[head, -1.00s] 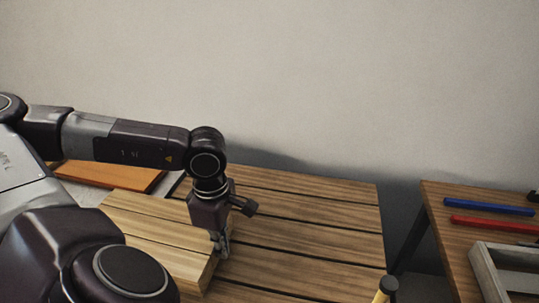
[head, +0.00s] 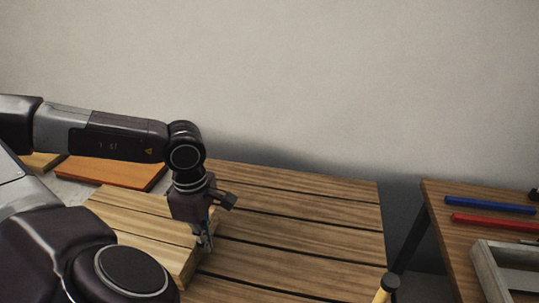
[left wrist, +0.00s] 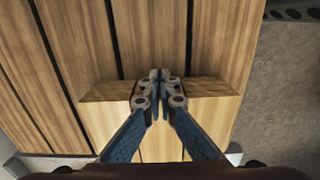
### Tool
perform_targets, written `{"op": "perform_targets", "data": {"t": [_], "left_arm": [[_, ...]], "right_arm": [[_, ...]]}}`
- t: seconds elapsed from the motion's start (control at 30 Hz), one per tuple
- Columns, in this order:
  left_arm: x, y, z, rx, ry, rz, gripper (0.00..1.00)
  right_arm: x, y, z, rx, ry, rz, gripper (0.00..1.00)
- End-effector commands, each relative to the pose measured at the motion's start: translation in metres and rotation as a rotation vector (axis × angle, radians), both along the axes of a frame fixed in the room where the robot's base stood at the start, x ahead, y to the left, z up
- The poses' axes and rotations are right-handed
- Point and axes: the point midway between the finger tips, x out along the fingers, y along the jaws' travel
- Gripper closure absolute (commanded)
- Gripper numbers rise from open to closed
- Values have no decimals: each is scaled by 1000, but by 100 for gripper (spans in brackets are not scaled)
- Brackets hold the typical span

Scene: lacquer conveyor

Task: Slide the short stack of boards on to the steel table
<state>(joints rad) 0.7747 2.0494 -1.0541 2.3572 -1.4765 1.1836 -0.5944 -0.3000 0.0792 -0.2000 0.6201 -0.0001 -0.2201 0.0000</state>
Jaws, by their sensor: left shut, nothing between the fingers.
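The short stack of pale boards (head: 140,220) lies on a slatted wooden surface (head: 300,232), partly hidden behind my arm. My left gripper (head: 206,246) is shut and empty, pointing down at the stack's right end. In the left wrist view, the shut fingertips (left wrist: 160,78) are at the end face of the stack (left wrist: 210,108); whether they touch it is hard to tell. A grey surface (head: 76,189), seemingly the steel table, shows beyond the stack's left side, mostly hidden. My right gripper is not in view.
An orange-brown board (head: 112,173) lies at the left on the grey surface, with a paler board (head: 42,160) beside it. At the right, a separate wooden table (head: 450,235) holds a blue bar (head: 490,205), a red bar (head: 492,221) and a grey tray (head: 485,270). The slats right of the gripper are clear.

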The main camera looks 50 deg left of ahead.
Motion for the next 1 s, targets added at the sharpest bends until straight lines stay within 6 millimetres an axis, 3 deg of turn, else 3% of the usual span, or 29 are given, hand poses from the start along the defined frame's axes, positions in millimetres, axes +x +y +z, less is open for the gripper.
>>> {"op": "perform_targets", "data": {"t": [1.0], "left_arm": [[-24,36,0,4,4,3,100]], "right_arm": [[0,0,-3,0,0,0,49]]}}
